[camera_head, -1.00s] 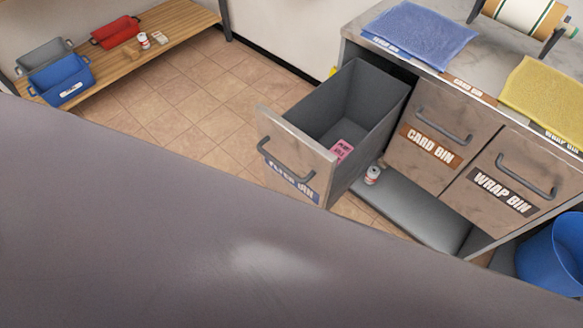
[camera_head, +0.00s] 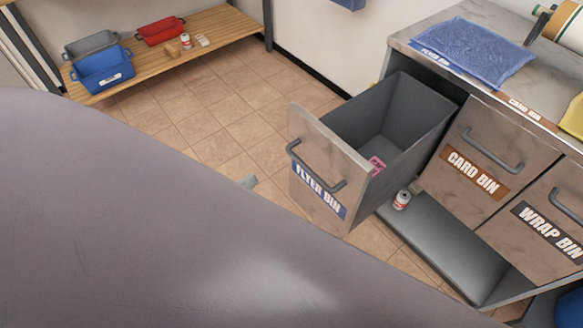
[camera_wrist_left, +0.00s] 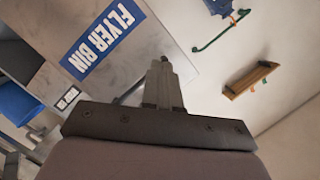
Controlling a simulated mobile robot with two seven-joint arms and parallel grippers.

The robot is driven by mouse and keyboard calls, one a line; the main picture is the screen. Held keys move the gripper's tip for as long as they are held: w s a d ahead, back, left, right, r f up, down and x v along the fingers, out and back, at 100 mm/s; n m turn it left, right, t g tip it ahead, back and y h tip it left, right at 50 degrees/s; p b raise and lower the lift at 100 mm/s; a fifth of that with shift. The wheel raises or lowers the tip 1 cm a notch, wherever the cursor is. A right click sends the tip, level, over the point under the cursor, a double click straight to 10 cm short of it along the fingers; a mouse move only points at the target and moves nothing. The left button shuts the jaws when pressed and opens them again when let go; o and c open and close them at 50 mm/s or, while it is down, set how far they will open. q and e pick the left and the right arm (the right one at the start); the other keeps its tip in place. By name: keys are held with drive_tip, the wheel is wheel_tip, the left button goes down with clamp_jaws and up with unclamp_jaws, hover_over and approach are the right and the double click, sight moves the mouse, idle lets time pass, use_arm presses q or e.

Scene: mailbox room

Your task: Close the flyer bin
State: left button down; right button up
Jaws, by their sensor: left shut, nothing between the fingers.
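The flyer bin (camera_head: 318,165) is a grey drawer with a stone-look front, a bar handle and a blue label. It stands pulled well out of the counter, with a pink paper (camera_head: 377,165) inside. My left gripper (camera_head: 249,182) barely shows past my large grey arm, left of the bin's front and apart from it in the picture. In the left wrist view its shut, empty fingers (camera_wrist_left: 164,75) point toward the bin's front panel and the blue label (camera_wrist_left: 103,40); I cannot tell whether they touch it. My right gripper is not in view.
The card bin (camera_head: 478,160) and wrap bin (camera_head: 553,225) are shut. A small can (camera_head: 401,200) stands on the grey ledge under the open bin. A wooden bench (camera_head: 215,45) with trays is at the back left. The tiled floor between is clear.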

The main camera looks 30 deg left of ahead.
use_arm(q)
drive_tip(key=a+f+m+t+h+b, duration=0.1)
drive_tip(key=a+f+m+h+b, duration=0.15)
drive_tip(key=m, duration=0.35)
drive_tip(key=m+h+b, duration=0.1)
drive_tip(key=m+h, duration=0.1)
drive_tip(key=m, duration=0.3)
approach(298, 149)
drive_tip(key=x, duration=0.5)
drive_tip(key=shift+w+d, duration=0.1)
drive_tip(key=shift+w, duration=0.1)
drive_tip(key=shift+w+d, duration=0.25)
drive_tip(key=shift+w, duration=0.4)
